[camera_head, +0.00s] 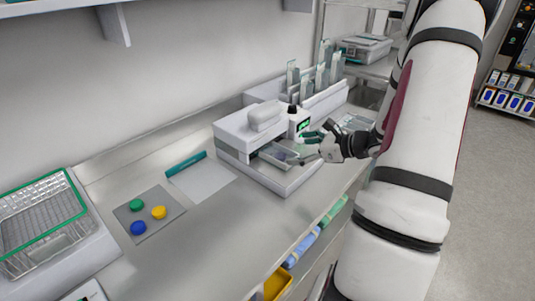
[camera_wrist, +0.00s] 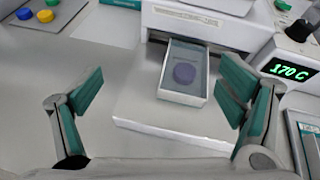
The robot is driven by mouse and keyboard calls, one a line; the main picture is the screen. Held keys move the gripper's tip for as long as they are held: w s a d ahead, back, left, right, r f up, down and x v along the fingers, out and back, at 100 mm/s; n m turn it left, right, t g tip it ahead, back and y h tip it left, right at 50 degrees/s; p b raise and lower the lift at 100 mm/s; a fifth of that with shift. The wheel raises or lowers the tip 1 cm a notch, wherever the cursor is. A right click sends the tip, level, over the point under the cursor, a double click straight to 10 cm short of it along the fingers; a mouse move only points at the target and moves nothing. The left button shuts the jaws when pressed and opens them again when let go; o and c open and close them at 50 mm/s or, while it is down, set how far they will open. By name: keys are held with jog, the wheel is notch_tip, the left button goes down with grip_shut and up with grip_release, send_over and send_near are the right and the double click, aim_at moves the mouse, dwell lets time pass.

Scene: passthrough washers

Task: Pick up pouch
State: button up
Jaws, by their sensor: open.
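A flat grey, see-through pouch (camera_wrist: 184,56) with a purple disc inside lies in the slot of a white sealer (camera_wrist: 215,35). Its near end sticks out over the sealer's white front ledge (camera_wrist: 160,118), and its far end is under the sealer's upper part. In the head view the pouch (camera_head: 282,152) shows at the sealer's front. My gripper (camera_wrist: 161,88) is open and empty, with one green-padded finger to each side of the pouch in the wrist view. In the head view my gripper (camera_head: 311,149) is just right of the pouch. I cannot tell its exact height over it.
The sealer's dial and green display (camera_wrist: 290,70) reading 170 C stand close on the right. On the left are a grey mat (camera_head: 150,214) with green, yellow and blue caps, and a white sheet (camera_head: 202,182). A wire basket (camera_head: 40,215) is far left. Counter between is clear.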

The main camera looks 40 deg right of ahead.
jog(key=s+d+f+m+h, duration=0.1)
jog(key=s+d+f+m, duration=0.1)
jog(key=d+f+m, duration=0.15)
jog(key=t, duration=0.1)
send_near(279, 152)
jog(key=shift+n+h, duration=0.25)
jog(key=shift+h, duration=0.05)
jog(key=x, duration=0.4)
jog(key=shift+d, duration=0.1)
jog(key=shift+a+p+x, duration=0.15)
jog(key=shift+p+x, duration=0.2)
jog(key=shift+x, duration=1)
jog(key=shift+a+p+x, duration=0.2)
jog(key=shift+p+x, duration=0.1)
jog(key=shift+x, duration=1.1)
jog(key=shift+r, duration=0.1)
jog(key=shift+c, duration=0.5)
jog(key=c, duration=1.1)
